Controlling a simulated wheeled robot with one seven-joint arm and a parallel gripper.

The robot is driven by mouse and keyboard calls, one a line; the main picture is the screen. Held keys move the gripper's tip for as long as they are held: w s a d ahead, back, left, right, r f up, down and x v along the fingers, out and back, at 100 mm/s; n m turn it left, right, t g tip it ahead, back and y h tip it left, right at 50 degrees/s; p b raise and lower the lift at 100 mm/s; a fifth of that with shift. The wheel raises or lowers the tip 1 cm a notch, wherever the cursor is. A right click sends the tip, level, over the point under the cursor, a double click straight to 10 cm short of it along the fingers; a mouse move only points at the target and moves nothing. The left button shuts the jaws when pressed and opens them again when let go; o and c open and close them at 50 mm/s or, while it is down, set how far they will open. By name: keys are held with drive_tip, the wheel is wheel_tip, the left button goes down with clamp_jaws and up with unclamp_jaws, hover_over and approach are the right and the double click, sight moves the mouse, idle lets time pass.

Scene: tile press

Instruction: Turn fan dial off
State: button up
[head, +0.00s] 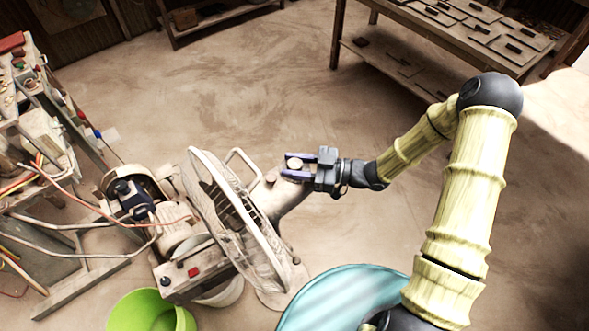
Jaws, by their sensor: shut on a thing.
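A pale, dusty fan (240,215) with a slatted round guard stands left of centre in the head view, tilted in the picture. A small light round dial (294,163) shows at its upper right, beside the fan's handle. My gripper (294,167) reaches in from the right and is shut on the dial, with a dark finger on each side of it. The dial's top shows between the fingers. Any markings on it are too small to read.
A machine with a motor and a red button (193,272) adjoins the fan on the left. A green bucket (150,312) and a teal round tub (345,300) stand in front. A cluttered bench (35,120) with cables is at left. The floor (250,85) behind is clear.

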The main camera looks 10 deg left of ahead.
drive_tip(key=n+g+h+b, duration=0.1)
drive_tip(key=n+g, duration=0.2)
drive_tip(key=g, duration=0.1)
drive_tip(key=n+g+h+b, duration=0.2)
drive_tip(key=n+g, duration=0.1)
drive_tip(key=g, duration=0.2)
drive_tip(key=shift+w+f, duration=0.1)
drive_tip(key=shift+f, duration=0.1)
drive_tip(key=n+g+h+b, duration=0.2)
drive_tip(key=n+g+h, duration=0.2)
drive_tip(key=shift+a+b, duration=0.1)
drive_tip(key=shift+b, duration=0.3)
drive_tip(key=n+g+h, duration=0.1)
drive_tip(key=h, duration=0.1)
drive_tip(key=shift+r+n+g+h, duration=0.15)
drive_tip(key=shift+n+g+h, duration=0.25)
drive_tip(key=n+h+p, duration=0.1)
drive_tip(key=n+g+h+p, duration=0.1)
drive_tip(key=h, duration=0.1)
drive_tip(key=shift+r, duration=0.3)
drive_tip(key=shift+f+n+g+h+p, duration=0.15)
drive_tip(key=shift+n+g+h+p, duration=0.25)
drive_tip(key=shift+n+h+p, duration=0.65)
drive_tip(key=shift+h, duration=0.25)
drive_tip(key=o, duration=1)
drive_tip(key=shift+f+m, duration=0.1)
drive_tip(key=shift+m, duration=0.15)
